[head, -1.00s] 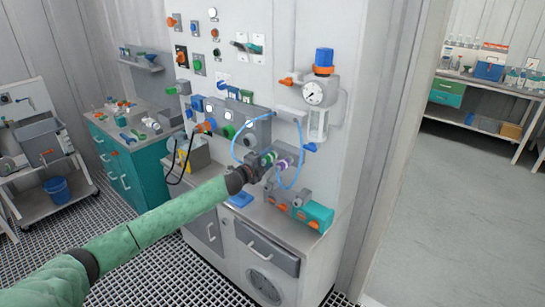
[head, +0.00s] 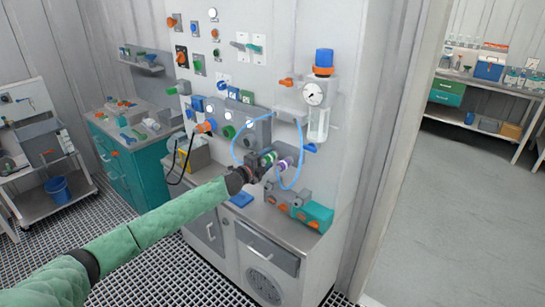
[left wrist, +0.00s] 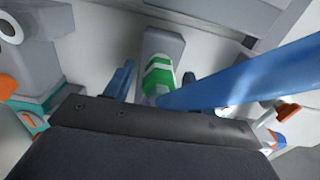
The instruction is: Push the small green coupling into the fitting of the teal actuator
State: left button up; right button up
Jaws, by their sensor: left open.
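The small green coupling (head: 268,157), banded green and white, sits at the front panel beside a purple-banded one (head: 283,164). In the left wrist view the green coupling (left wrist: 158,76) stands against a grey block, its near end hidden by my gripper body. My left gripper (head: 257,169) is at the coupling. Its two blue fingers (left wrist: 155,84) are apart, one on each side of the coupling, with visible gaps. The teal actuator (head: 315,215) lies on the counter, lower right of the gripper. I cannot make out its fitting clearly. My right gripper is not in view.
A blue tube (head: 299,150) loops in front of the panel near the couplings; it crosses close on the right in the left wrist view (left wrist: 240,72). A gauge (head: 314,93) hangs above right. A blue item (head: 241,199) lies on the counter below the gripper.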

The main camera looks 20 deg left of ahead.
pick_arm(q)
jog(key=shift+c, duration=0.3)
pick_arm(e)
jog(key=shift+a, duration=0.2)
pick_arm(q)
grip_shut()
jog(key=shift+s+a+f, duration=0.1)
jog(key=shift+s, duration=0.05)
jog(key=shift+s+a, duration=0.15)
jog(key=shift+s, duration=0.2)
jog(key=shift+v, duration=1.95)
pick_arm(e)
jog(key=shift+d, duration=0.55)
pick_arm(q)
jog(key=shift+s+a, duration=0.15)
jog(key=shift+s, duration=0.3)
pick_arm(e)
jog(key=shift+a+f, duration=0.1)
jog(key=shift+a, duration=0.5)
